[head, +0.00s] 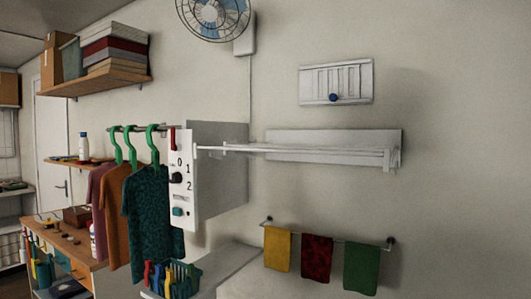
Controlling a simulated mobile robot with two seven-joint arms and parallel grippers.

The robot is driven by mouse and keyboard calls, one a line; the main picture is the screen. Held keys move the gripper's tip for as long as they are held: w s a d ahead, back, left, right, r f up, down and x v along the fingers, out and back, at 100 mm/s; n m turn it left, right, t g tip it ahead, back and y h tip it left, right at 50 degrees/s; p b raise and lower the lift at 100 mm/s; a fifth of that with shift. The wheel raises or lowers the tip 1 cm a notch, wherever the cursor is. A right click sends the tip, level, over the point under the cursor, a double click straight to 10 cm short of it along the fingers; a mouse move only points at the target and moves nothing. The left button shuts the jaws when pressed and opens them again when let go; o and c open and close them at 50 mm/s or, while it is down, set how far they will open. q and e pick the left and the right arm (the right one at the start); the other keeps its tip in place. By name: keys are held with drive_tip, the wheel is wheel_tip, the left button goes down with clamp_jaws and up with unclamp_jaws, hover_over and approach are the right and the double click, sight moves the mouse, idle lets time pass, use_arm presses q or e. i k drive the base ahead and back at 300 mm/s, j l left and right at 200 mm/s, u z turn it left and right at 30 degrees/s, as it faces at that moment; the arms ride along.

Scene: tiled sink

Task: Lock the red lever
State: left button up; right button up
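The red lever (172,138) is a small upright red piece at the upper left of a white control panel (187,218). The panel is the narrow front of a grey box (222,170) on the wall. Below the lever are the marks 0, 1 and 2, a black knob (176,178) and a blue control (178,212). The lever is too small here to tell its exact setting. Neither of my grippers shows in the head view.
Shirts on green hangers (152,210) hang just left of the panel. A green basket (188,278) with coloured items stands below it. A white drying rack (300,151) and a towel rail (325,235) are to the right. A wooden shelf (88,82) is at upper left.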

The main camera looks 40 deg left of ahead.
sight(177, 148)
drive_tip(key=u, duration=1.75)
